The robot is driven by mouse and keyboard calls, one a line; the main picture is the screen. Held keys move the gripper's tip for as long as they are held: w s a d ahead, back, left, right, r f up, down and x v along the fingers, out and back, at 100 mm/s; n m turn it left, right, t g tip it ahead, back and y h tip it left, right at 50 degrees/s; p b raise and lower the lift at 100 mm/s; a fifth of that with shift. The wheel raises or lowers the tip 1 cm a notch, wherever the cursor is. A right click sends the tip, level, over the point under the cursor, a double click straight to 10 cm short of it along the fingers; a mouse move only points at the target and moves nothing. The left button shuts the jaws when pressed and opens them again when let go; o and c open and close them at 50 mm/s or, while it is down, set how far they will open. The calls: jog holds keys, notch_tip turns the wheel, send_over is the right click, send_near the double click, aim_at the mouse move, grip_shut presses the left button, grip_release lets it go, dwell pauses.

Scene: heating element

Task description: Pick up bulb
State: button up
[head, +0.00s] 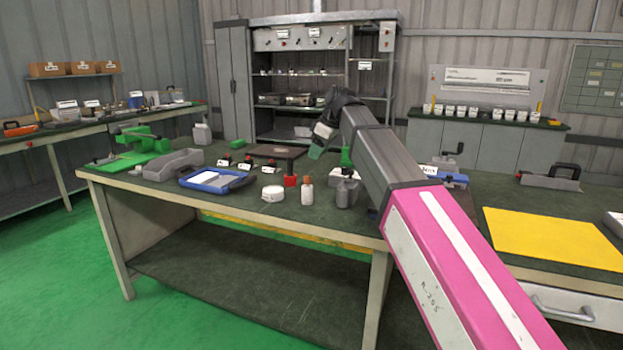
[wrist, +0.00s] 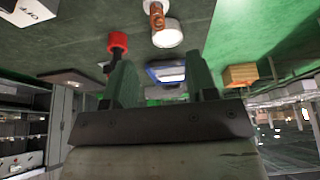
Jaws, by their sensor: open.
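I cannot make out a bulb for certain. A small white bottle-like item with a brown top (head: 307,191) stands near the table's front edge, and a low round white item (head: 272,193) lies left of it. Both show at the top of the upside-down wrist view, the brown-topped one (wrist: 157,15) partly cut off and the round white one (wrist: 167,34) beyond it. My gripper (head: 317,149) hangs above the table behind them. In the wrist view my gripper (wrist: 160,60) has its two green fingers wide apart with nothing between them.
A red block (head: 290,181) stands near the two white items. A blue tray (head: 217,181), a grey bin (head: 173,164) and a green device (head: 140,143) are to the left. A grey metal item (head: 346,192) stands to the right. A yellow mat (head: 553,239) lies far right.

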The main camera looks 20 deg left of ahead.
aim_at(308, 176)
jog(key=x, duration=1.1)
jog(key=shift+w, duration=0.2)
jog(key=shift+r, duration=0.1)
jog(key=shift+c, duration=0.3)
grip_shut()
